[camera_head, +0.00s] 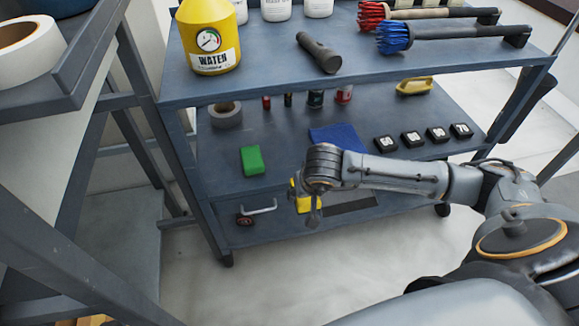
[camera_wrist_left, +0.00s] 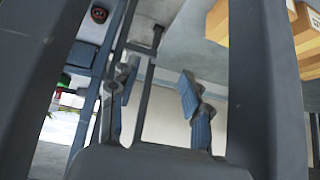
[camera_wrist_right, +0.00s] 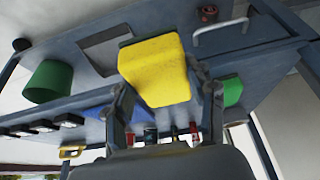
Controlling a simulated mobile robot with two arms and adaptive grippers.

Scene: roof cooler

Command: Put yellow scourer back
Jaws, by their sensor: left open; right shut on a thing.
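The yellow scourer (camera_wrist_right: 158,72) is held between the fingers of my right gripper (camera_wrist_right: 160,100), which is shut on it. In the head view the scourer (camera_head: 305,203) shows partly behind my right gripper (camera_head: 312,208), in front of the cart's lower shelf edge. A green scourer (camera_head: 252,160) stands on the lower shelf to the left of my right gripper. It also shows in the right wrist view (camera_wrist_right: 232,91). My left gripper (camera_wrist_left: 158,98) is open and empty in the left wrist view. It is not visible in the head view.
The cart's lower shelf (camera_head: 285,160) holds a blue cloth (camera_head: 338,137), a tape roll (camera_head: 225,114), several black blocks and a yellow-handled item (camera_head: 414,86). The upper shelf holds a yellow water bottle (camera_head: 208,35), a flashlight (camera_head: 319,52) and brushes. A grey rack stands at left.

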